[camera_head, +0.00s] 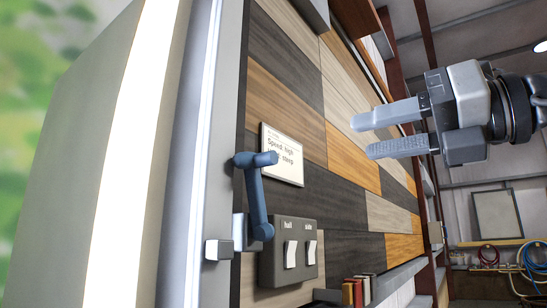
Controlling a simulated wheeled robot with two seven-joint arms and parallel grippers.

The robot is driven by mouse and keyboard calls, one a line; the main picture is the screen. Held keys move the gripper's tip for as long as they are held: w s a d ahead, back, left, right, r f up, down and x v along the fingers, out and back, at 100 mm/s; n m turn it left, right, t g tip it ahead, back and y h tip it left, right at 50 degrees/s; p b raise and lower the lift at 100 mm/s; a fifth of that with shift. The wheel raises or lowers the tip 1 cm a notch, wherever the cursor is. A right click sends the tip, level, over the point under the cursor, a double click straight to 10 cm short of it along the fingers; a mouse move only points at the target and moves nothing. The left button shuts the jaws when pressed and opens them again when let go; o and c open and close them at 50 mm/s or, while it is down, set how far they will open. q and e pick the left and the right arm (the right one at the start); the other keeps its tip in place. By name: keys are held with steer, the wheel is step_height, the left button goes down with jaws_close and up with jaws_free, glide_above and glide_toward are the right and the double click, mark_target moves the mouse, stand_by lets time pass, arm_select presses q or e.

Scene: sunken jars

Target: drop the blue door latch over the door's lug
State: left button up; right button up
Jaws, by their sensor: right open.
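The blue latch (257,198) is a bar with a short crosswise piece at its upper end and a rounded lower end. It is beside the pale grey edge strip (205,150), which I take for the door or its frame. A small pale block (216,250) sticks out near the latch's lower end; it may be the lug, but I cannot tell. The latch does not visibly cover this block. My right gripper (360,137) is open and empty, right of the latch and apart from it, fingers pointing left. My left gripper is out of view.
A dark switch plate (300,268) with two white rockers sits right of the latch's lower end. A paper sign (282,153) is partly behind its upper end. Books (357,290) stand at the bottom. The plank wall (290,90) looks tilted. Space between gripper and latch looks clear.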

mark_target(273, 158)
steer(key=p+x, duration=0.3)
steer(key=x, duration=1.2)
steer(key=shift+w+a, duration=0.25)
steer(key=shift+a, duration=0.05)
jaws_close()
